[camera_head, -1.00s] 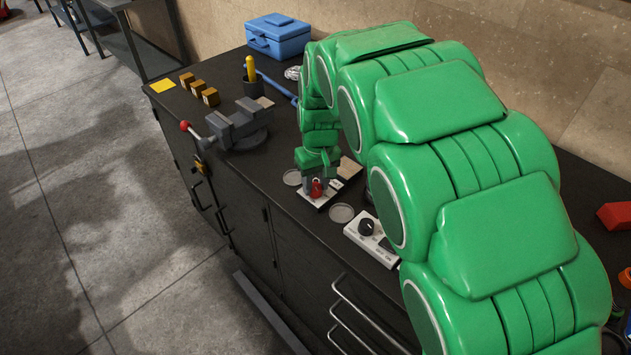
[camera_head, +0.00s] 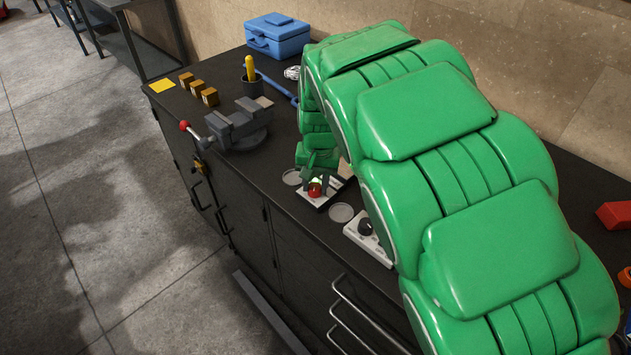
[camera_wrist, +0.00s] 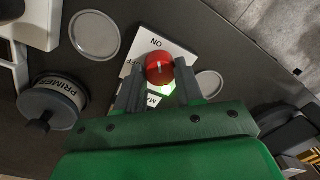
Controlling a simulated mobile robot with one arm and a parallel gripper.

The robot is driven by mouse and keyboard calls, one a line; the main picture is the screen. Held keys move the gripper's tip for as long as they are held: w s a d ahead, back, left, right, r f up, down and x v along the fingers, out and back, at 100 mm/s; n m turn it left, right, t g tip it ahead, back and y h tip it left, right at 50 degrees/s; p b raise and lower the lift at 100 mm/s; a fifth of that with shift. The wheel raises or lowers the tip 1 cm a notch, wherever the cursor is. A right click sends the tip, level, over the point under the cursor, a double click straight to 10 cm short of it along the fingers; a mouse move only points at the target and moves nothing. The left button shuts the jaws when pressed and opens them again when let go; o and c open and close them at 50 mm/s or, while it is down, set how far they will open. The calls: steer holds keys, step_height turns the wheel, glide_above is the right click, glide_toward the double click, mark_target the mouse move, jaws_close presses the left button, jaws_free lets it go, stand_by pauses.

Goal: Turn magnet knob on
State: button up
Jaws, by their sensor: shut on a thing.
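The red magnet knob (camera_wrist: 159,68) sits on a white plate (camera_wrist: 185,53) printed with ON and other partly hidden lettering. A pale line on the knob runs roughly toward the ON word. My gripper (camera_wrist: 159,77) is shut on the knob, with one grey finger on each side. A green patch shows on the plate just below the knob in the wrist view. In the head view the knob (camera_head: 314,188) shows red under my gripper (camera_head: 317,180), and my arm hides part of the plate.
Round grey discs (camera_head: 341,213) (camera_head: 292,177) lie on either side of the plate. A white box with a black knob (camera_head: 366,228) is nearer on the dark bench. A vise (camera_head: 238,124), a blue toolbox (camera_head: 277,37) and wooden blocks (camera_head: 210,97) stand farther back.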

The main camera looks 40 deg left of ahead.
mark_target(317, 186)
stand_by(0.3)
steer(key=o, duration=1)
steer(key=shift+o, duration=0.2)
steer(key=shift+w+d+r, duration=0.1)
steer(key=shift+r, duration=1.85)
steer(key=shift+w+d+r, duration=0.1)
steer(key=shift+r, duration=1.85)
